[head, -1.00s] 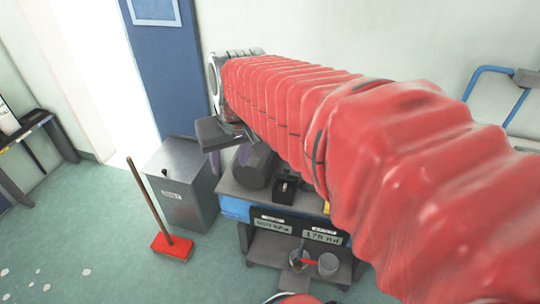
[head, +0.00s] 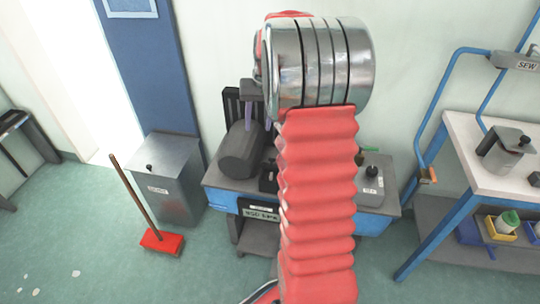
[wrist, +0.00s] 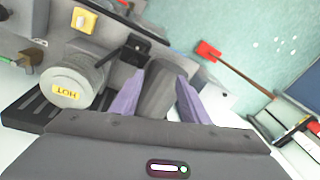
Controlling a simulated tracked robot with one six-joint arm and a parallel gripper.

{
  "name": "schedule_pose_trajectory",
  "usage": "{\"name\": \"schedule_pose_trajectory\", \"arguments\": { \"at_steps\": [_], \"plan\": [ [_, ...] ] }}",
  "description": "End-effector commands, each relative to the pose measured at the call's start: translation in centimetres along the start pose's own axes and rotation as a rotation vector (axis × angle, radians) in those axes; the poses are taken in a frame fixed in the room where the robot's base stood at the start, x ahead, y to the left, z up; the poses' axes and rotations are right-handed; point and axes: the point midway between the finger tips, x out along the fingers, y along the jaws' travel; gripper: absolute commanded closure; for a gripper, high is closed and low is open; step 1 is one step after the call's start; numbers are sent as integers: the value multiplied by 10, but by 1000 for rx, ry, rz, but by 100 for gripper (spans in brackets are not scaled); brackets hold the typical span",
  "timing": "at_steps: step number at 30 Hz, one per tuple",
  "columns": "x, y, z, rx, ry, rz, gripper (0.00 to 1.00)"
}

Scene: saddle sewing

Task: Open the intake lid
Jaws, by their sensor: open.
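My gripper (wrist: 160,78) is open, with its two purple fingers spread apart. In the wrist view a dark grey cylinder (wrist: 163,92) shows between the fingers; I cannot tell if they touch it. In the head view the dark cylinder (head: 238,152) lies on the left of a grey bench, and part of my gripper (head: 256,118) shows above and right of it. My red-sleeved arm hides the middle of the bench. I cannot tell for sure which part is the intake lid.
The bench (head: 222,180) has a blue front. A silver canister marked HOT (wrist: 75,82) is left of my fingers in the wrist view. A grey bin (head: 172,180) and a red broom (head: 162,242) stand left. A white-topped table (head: 470,165) stands right.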

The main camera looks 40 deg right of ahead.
Motion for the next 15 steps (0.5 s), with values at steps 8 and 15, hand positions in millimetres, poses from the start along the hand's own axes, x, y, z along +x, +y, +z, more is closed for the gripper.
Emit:
{"name": "schedule_pose_trajectory", "arguments": {
  "at_steps": [8,15],
  "plan": [
    [54,64,-36,102,-54,-18,59],
    [72,86,-45,135,-70,-26,59]
  ]
}}
